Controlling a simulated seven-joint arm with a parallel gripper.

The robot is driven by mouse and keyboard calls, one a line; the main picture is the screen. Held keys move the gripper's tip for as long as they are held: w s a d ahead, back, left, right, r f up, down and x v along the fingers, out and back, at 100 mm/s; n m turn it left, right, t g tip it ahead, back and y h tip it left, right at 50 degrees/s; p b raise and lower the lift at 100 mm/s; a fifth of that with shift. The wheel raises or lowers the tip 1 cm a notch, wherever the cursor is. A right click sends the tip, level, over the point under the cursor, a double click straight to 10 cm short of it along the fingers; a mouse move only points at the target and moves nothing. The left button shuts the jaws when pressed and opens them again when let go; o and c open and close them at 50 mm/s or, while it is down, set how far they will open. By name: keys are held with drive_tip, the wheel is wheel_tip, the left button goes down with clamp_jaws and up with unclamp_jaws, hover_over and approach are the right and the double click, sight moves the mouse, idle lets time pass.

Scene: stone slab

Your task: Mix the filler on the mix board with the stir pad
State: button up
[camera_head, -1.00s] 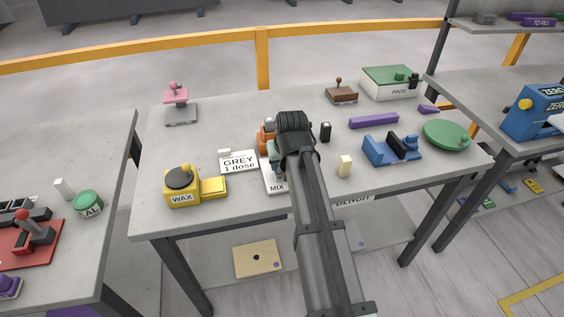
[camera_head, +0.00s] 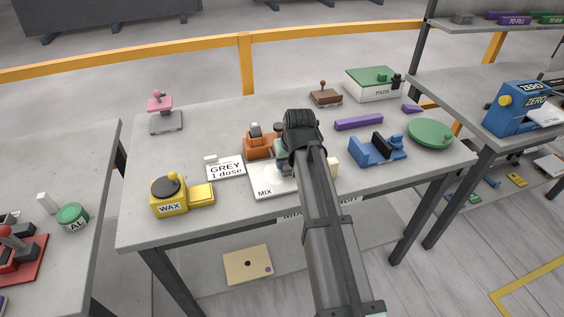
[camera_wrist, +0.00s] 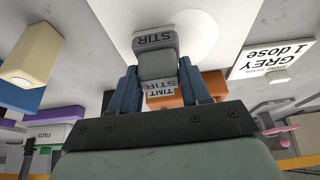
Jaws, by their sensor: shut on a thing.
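The white mix board (camera_head: 265,188), marked MIX, lies on the stone slab, partly hidden by my arm in the head view. In the wrist view the board (camera_wrist: 110,15) fills the top, with a pale grey round patch (camera_wrist: 190,14) on it, apparently the filler. My gripper (camera_wrist: 158,72) has its blue fingers shut on the dark grey stir pad (camera_wrist: 155,42), labelled STIR. The pad is over the board beside or over the patch; I cannot tell whether it touches. In the head view my gripper (camera_head: 284,160) is over the board's right part, with the pad mostly hidden.
The GREY 1 dose card (camera_head: 226,168) and yellow WAX unit (camera_head: 170,196) stand left of the board. The orange TINT unit (camera_head: 258,145) is just behind it. A cream block (camera_head: 333,168) is half hidden by my arm. A blue holder (camera_head: 376,150) stands further right.

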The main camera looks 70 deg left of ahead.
drive_tip(key=shift+w, duration=0.2)
drive_tip(key=shift+s+f, duration=0.15)
drive_tip(key=shift+s, duration=1.85)
